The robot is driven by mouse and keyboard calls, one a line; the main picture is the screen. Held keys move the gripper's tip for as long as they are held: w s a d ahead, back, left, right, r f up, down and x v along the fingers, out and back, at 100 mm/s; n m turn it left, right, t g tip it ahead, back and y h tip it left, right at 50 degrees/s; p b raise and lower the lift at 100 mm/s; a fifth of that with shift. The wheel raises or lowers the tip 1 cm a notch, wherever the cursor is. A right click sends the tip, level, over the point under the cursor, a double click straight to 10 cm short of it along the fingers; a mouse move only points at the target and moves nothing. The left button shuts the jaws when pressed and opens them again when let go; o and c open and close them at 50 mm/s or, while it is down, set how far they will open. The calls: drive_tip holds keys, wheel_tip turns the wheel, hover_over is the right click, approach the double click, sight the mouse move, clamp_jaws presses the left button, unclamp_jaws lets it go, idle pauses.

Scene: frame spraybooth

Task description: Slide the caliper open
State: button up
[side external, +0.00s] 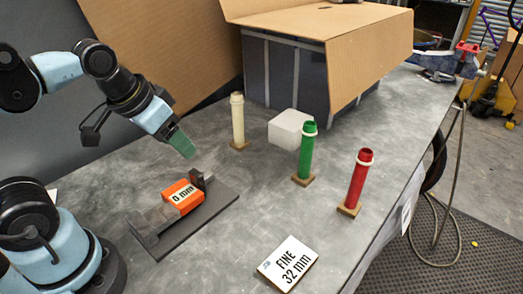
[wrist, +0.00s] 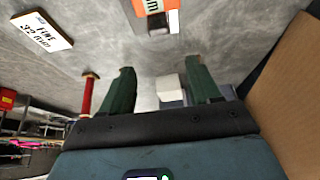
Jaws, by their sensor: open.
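The caliper stands on the table left of centre in the side view, with a long dark base (side external: 213,205). Its orange slider block (side external: 182,196) carries a "0 mm" label. A dark upright jaw (side external: 197,178) stands at the far end, close to the slider, and a grey block (side external: 148,220) sits at the near end. My gripper (side external: 183,148) has green fingers and hangs above and behind the caliper, apart from it. In the wrist view my gripper (wrist: 160,66) is open and empty. The orange slider (wrist: 156,5) is cut off at the top edge there.
A card (side external: 288,263) reads "FINE 32 mm". Cream (side external: 238,120), green (side external: 306,152) and red (side external: 356,180) tubes stand on small bases. A white block (side external: 290,129) and a cardboard-topped box (side external: 285,70) are at the back. The table around the caliper is mostly clear.

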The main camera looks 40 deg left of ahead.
sight(194, 173)
drive_tip(key=shift+g, duration=0.3)
drive_tip(key=shift+s+f+x, duration=0.1)
drive_tip(key=shift+s+x, duration=0.1)
drive_tip(key=shift+x, duration=1.5)
drive_tip(key=shift+s+f+x, duration=0.1)
drive_tip(key=shift+s+x, duration=0.1)
drive_tip(key=shift+x, duration=1.55)
drive_tip(key=shift+s+f+x, duration=0.1)
drive_tip(key=shift+s+x, duration=0.1)
drive_tip(key=shift+x, duration=1.5)
drive_tip(key=shift+a, duration=0.1)
drive_tip(key=shift+c, duration=0.4)
clamp_jaws()
